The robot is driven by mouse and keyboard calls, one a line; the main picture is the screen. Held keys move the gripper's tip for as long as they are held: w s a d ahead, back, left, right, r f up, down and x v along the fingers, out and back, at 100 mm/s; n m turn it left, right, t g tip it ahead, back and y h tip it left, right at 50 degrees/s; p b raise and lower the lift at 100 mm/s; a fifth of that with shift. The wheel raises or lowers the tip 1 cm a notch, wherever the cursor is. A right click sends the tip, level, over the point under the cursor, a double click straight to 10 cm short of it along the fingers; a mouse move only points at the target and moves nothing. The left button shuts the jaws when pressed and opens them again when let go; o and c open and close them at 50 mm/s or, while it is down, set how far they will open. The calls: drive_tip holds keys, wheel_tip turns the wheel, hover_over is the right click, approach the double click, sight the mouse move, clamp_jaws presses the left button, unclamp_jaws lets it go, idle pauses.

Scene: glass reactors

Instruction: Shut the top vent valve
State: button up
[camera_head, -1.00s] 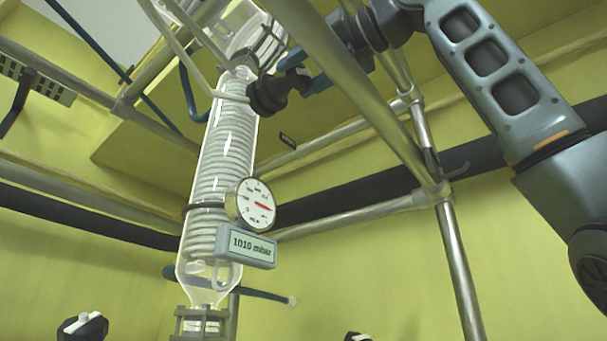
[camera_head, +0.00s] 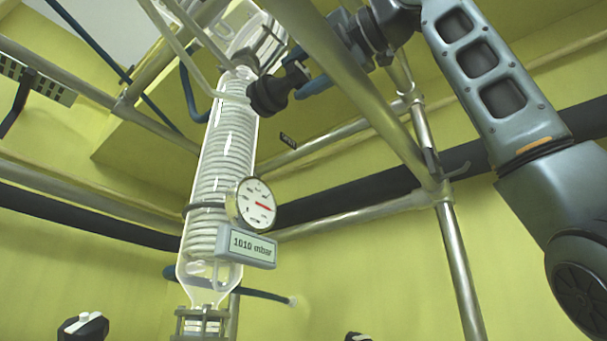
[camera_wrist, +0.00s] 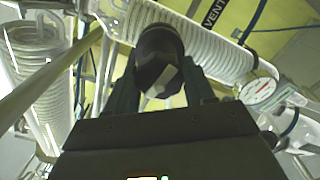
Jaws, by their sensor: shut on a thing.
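The vent valve has a black knob (camera_head: 268,96) at the right side of the glass column's upper neck in the head view. The same dark knob (camera_wrist: 160,45) shows at the top middle of the wrist view, between my fingers. My gripper (camera_wrist: 162,70) is shut on it, one finger on each side. In the head view my gripper (camera_head: 303,80) reaches the knob from the right, partly hidden behind a slanted metal bar. A black VENT label (camera_head: 288,140) is on the panel just below the knob. How far the valve is turned cannot be told.
The glass condenser (camera_head: 225,165) with its coil stands left of the knob. A round gauge (camera_head: 252,203) and a "1010 mbar" display (camera_head: 246,248) hang on it. A thick metal bar (camera_head: 345,80) crosses close in front of my gripper, and other frame bars surround it.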

drive_tip(key=m, duration=1.3)
drive_tip(key=shift+m, duration=0.4)
drive_tip(key=m, duration=0.7)
drive_tip(key=shift+f, duration=0.1)
drive_tip(key=m+b, duration=0.1)
drive_tip(key=m, duration=0.5)
drive_tip(key=shift+m, duration=0.3)
drive_tip(key=m, duration=0.4)
drive_tip(key=shift+b, duration=0.35)
drive_tip(key=m+b, duration=0.1)
drive_tip(key=m, duration=0.4)
drive_tip(key=shift+m, duration=0.4)
drive_tip(key=m, duration=0.4)
drive_tip(key=shift+m, duration=0.3)
drive_tip(key=m, duration=0.4)
drive_tip(key=shift+m+b, duration=0.4)
